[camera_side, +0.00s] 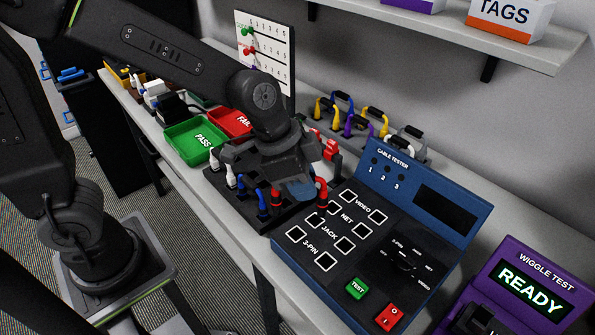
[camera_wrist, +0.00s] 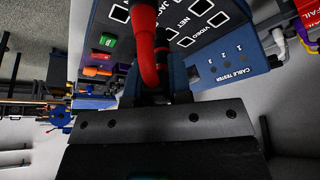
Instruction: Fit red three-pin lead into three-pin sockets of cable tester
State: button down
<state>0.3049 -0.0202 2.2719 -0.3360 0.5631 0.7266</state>
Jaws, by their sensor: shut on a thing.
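The cable tester (camera_side: 420,255) is a blue box with a black sloped panel. Its two 3-PIN sockets (camera_side: 311,248) are square, white-framed and look empty at the panel's lower left. My gripper (camera_side: 297,188) is shut and points down at the tester's left edge, over the front of the lead rack. In the wrist view my gripper (camera_wrist: 155,95) is shut on a red lead (camera_wrist: 148,50), whose cable curves up from between the jaws.
A black rack (camera_side: 240,207) with white, blue and red leads stands left of the tester. Green PASS (camera_side: 195,141) and red FAIL (camera_side: 232,122) trays lie behind. Yellow, purple and grey leads (camera_side: 365,121) stand along the wall. A purple wiggle tester (camera_side: 530,285) is at right.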

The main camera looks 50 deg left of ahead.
jog(key=shift+s+d+f+m+g+h, duration=0.2)
jog(key=shift+d+f+m+g, duration=0.5)
jog(key=shift+m, duration=0.85)
jog(key=shift+s+d+f+m+g+h, duration=0.3)
jog(key=shift+d+f+m, duration=0.4)
jog(key=shift+f+m, duration=0.6)
jog(key=shift+s+d+f+m+g+h, duration=0.1)
jog(key=shift+d+f+m+g, duration=0.55)
jog(key=shift+m, duration=1.1)
jog(key=shift+f, duration=0.85)
jog(key=shift+c, duration=2.1)
grip_release()
notch_tip(320, 180, up, 8)
